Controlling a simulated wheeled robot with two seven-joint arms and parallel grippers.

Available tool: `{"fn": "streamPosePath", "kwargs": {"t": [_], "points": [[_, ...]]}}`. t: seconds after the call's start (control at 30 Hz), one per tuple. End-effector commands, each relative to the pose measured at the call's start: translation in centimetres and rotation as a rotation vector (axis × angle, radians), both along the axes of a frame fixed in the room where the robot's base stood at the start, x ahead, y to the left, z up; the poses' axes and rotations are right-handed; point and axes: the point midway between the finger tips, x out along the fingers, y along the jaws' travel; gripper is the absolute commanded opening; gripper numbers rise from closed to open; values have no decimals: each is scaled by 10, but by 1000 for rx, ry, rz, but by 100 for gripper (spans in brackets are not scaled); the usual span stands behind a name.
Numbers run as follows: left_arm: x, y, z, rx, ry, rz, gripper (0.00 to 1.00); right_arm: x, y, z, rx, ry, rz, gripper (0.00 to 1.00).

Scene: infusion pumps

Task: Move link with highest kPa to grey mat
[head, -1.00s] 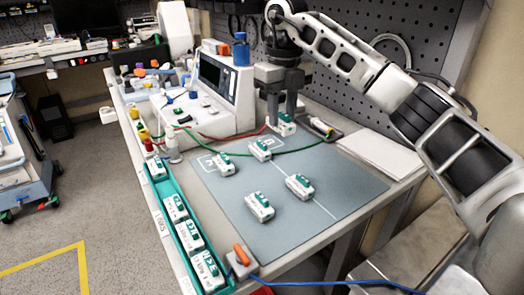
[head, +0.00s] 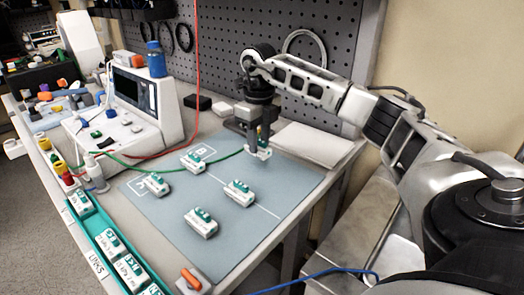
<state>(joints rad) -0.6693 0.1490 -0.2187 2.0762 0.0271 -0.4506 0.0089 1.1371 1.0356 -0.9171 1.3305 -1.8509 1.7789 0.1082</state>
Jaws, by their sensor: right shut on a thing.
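My right gripper (head: 260,148) is shut on a white and green link (head: 264,154), held over or near the back edge of the grey mat (head: 255,235). I cannot tell whether the held link touches the surface. Other white and green links lie on the mat: one at the back (head: 193,162) by the B mark, one at the left (head: 154,184) by the A mark, one at the middle right (head: 239,192) and one at the front (head: 201,222). Their kPa readings are too small to read. My left gripper is out of view.
A teal tray (head: 103,232) labelled LINKS holds several links along the left table edge. Green and red tubes cross the table. The mat's right part is clear.

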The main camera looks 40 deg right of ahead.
Motion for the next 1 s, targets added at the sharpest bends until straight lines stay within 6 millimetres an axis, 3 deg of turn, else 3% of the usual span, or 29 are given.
{"fn": "streamPosePath", "kwargs": {"t": [0.1, 0.3, 0.7, 0.73, 0.8, 1.0], "points": [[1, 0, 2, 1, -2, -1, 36, -5, -10, -12, -1, 5, -3, 7], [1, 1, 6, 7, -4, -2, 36, -4, -7, -38, 0, 4, 0, 7], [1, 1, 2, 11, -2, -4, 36, -4, -7, -44, 0, 1, 0, 7], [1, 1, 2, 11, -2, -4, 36, -4, -7, -44, 0, 1, 0, 33], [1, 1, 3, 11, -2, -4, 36, -4, -7, -43, 0, 1, 0, 52], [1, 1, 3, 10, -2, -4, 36, -4, -7, -43, 0, 2, 0, 52]]}}
